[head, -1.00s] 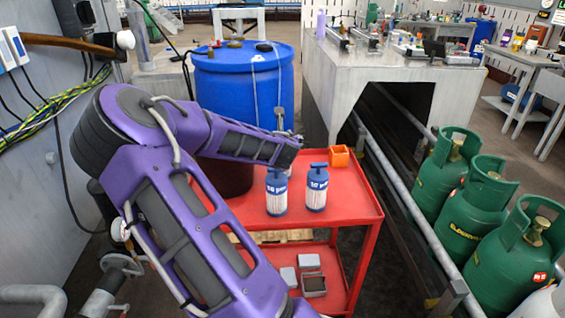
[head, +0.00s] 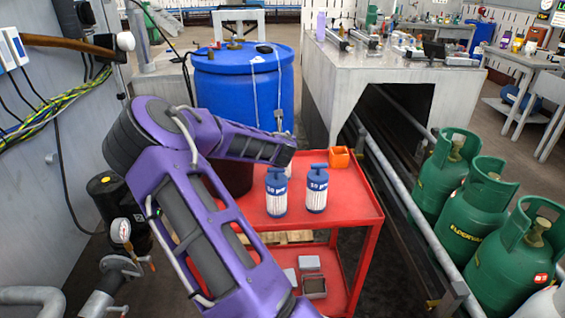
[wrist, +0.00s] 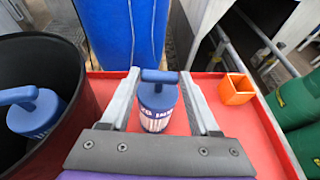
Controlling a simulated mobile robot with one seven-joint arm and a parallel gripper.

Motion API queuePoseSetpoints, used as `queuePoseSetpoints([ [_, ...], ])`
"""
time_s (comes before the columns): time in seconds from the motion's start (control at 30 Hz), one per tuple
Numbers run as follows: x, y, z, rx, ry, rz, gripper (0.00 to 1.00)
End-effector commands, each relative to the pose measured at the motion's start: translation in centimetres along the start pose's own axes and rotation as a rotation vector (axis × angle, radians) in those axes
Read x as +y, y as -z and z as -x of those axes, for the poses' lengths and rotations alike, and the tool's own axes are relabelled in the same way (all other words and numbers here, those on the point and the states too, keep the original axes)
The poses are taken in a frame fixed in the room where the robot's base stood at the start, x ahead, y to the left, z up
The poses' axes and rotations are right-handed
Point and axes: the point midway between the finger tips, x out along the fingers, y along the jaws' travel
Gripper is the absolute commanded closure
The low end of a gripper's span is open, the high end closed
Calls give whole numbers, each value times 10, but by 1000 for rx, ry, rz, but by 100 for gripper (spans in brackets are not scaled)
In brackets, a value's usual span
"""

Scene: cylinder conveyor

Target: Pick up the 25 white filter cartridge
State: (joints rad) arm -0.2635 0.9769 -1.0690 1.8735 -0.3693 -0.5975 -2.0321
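Two blue-and-white cartridges with blue T-shaped tops stand upright on the red cart, one at left (head: 277,191) and one at right (head: 317,188). Their number labels are too blurred to read surely. In the wrist view, one cartridge (wrist: 158,105) stands between the two grey fingers of my gripper (wrist: 160,78). The fingers are apart with gaps beside the cartridge, so it is not gripped. Another blue cartridge (wrist: 36,110) sits tilted in a dark bin at left. In the head view my gripper is hidden or unclear behind my arm.
The red cart (head: 345,205) carries an orange open box (head: 340,157) at right. The dark bin (wrist: 72,68) is close on the left. A blue barrel (head: 240,90) stands behind. Green gas cylinders (head: 465,215) and a rail are right of the cart.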

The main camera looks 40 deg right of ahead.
Motion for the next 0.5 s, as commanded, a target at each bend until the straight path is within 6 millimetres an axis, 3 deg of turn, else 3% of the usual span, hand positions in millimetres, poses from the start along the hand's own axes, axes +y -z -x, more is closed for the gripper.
queuePoseSetpoints([
  [0.03, 0, 0, 0, 0, 0, 0, 62],
  [0.23, 0, 0, 0, 0, 0, 0, 98],
  [0.5, 0, -1, 0, -1, 0, -1, 100],
])
